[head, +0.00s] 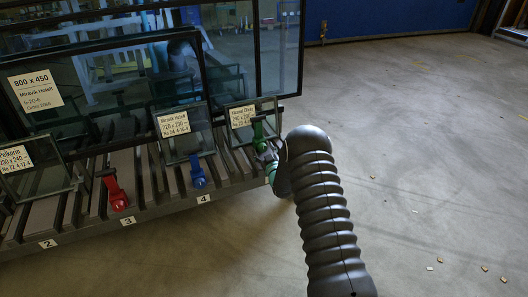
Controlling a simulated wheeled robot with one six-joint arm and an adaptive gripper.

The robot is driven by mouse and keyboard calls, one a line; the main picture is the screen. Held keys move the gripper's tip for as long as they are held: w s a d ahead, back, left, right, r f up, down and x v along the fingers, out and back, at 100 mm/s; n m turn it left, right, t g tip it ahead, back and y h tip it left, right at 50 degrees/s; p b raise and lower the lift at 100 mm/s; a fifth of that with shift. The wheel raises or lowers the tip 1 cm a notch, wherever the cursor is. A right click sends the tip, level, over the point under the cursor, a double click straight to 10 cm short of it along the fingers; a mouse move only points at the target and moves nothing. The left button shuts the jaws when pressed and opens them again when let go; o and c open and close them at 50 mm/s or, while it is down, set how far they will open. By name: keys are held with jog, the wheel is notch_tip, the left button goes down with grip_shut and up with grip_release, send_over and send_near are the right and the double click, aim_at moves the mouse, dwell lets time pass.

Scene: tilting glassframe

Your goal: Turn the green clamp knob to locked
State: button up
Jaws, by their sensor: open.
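The green clamp knob (259,133) stands at the right end of the rack, in front of the small glass pane labelled "Klossel Glass" (259,109). Its lower part is hidden by my arm's end, so I cannot tell its turn position. My gripper (268,156) is close beside the green clamp, just below and to the right of it in the picture. It is small and partly hidden by my own wrist; I see nothing held in it. I cannot tell whether it touches the clamp.
A blue clamp (198,174) and a red clamp (116,193) stand further left along the slatted rack (70,232). Small labelled panes lean behind them, with larger framed glass at the back. The concrete floor (430,150) to the right is open, with small scattered chips.

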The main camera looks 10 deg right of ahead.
jog(key=c, duration=1.1)
jog(key=shift+c, duration=0.2)
jog(key=shift+m, duration=0.3)
jog(key=m, duration=0.4)
jog(key=shift+r, duration=0.1)
jog(key=shift+d+m+g, duration=0.1)
jog(key=shift+m+g, duration=0.2)
jog(key=shift+m, duration=1.9)
